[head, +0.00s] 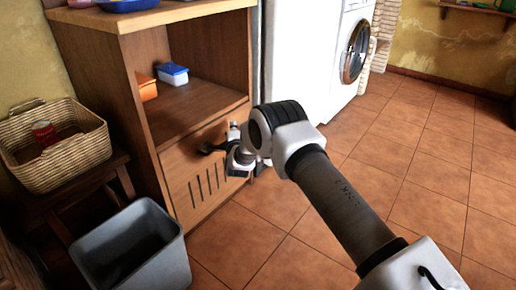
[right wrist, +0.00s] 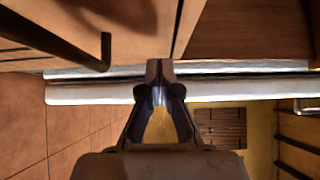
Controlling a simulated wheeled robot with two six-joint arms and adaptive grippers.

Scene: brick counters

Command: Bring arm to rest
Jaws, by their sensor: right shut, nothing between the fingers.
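My right arm comes in from the lower right of the head view. My right gripper (head: 243,166) is in front of the lower drawer front (head: 190,185) of the wooden cabinet, beside its dark handle (head: 208,149). In the right wrist view the fingertips of the right gripper (right wrist: 160,68) are together with nothing between them. The dark handle (right wrist: 104,52) shows to the left of the fingers, apart from them. My left gripper is not in view.
A wicker basket (head: 75,172) with a red can (head: 45,132) stands on a dark stool at left. A grey bin (head: 165,262) is on the floor. The cabinet's open shelf holds a blue-lidded container (head: 173,74) and an orange one (head: 146,88). A washing machine (head: 338,75) stands behind. Tiled floor (head: 425,170) at right is clear.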

